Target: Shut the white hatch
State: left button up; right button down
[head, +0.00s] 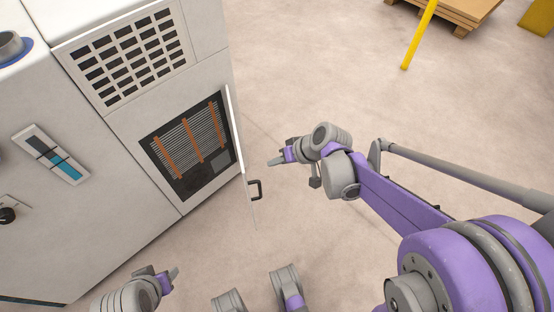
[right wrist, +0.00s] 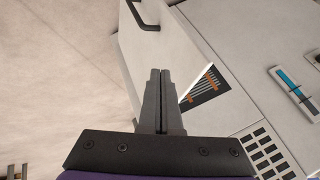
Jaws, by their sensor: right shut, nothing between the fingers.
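The white hatch (head: 235,130) stands open, swung out from the cabinet and seen nearly edge-on in the head view. Its black handle (head: 257,189) is on the outer face. The uncovered opening (head: 188,145) shows dark slats and orange bars. My right gripper (head: 272,162) is shut and empty, to the right of the hatch and apart from it in the head view. In the right wrist view its closed fingers (right wrist: 160,75) overlap the hatch panel (right wrist: 180,45), with the handle (right wrist: 145,17) beyond them; contact cannot be told. My left gripper (head: 173,273) is low at left, fingers unclear.
The white cabinet (head: 90,130) fills the left, with a vent grille (head: 125,58) above the opening. A yellow post (head: 418,38) and a wooden pallet (head: 462,12) stand far back right. The floor between is clear.

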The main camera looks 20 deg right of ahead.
pick_arm(q)
jog(key=f+b, duration=0.1)
jog(key=f, duration=0.1)
jog(key=shift+w+f+b, duration=0.2)
jog(key=shift+f+b, duration=0.2)
pick_arm(e)
jog(key=w+a+f, duration=0.3)
jog(key=a+f, duration=0.1)
jog(key=a, duration=0.2)
jog(key=shift+a, duration=0.15)
